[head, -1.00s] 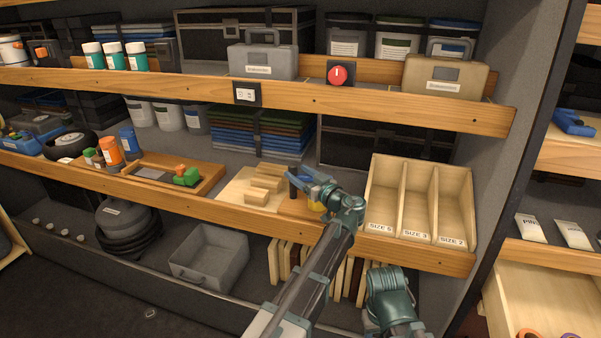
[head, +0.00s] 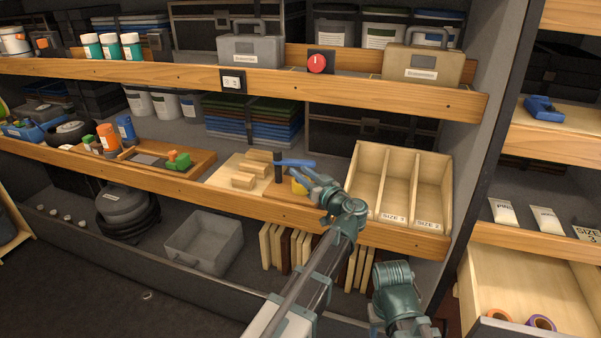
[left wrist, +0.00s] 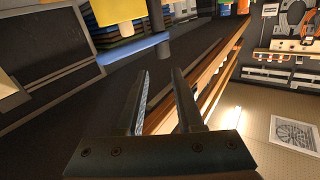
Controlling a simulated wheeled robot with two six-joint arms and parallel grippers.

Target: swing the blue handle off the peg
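The blue handle (head: 297,163) reaches rightward from an upright black peg (head: 278,156) on the middle shelf. In the left wrist view the blue handle (left wrist: 135,49) runs up to the dark peg (left wrist: 158,28), just beyond my fingertips. My left gripper (head: 304,178) is just below and in front of the handle in the head view. In the left wrist view its fingers (left wrist: 160,72) are apart with nothing between them. I cannot tell if the handle touches the gripper. A yellow piece (left wrist: 114,10) is beside the handle. My right gripper is out of view.
A wooden bin labelled by size (head: 399,190) stands just right of my left gripper. Wooden blocks (head: 245,180) lie on a board left of the peg. The upper shelf's front edge (head: 270,84) runs above. A grey crate (head: 203,243) is below.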

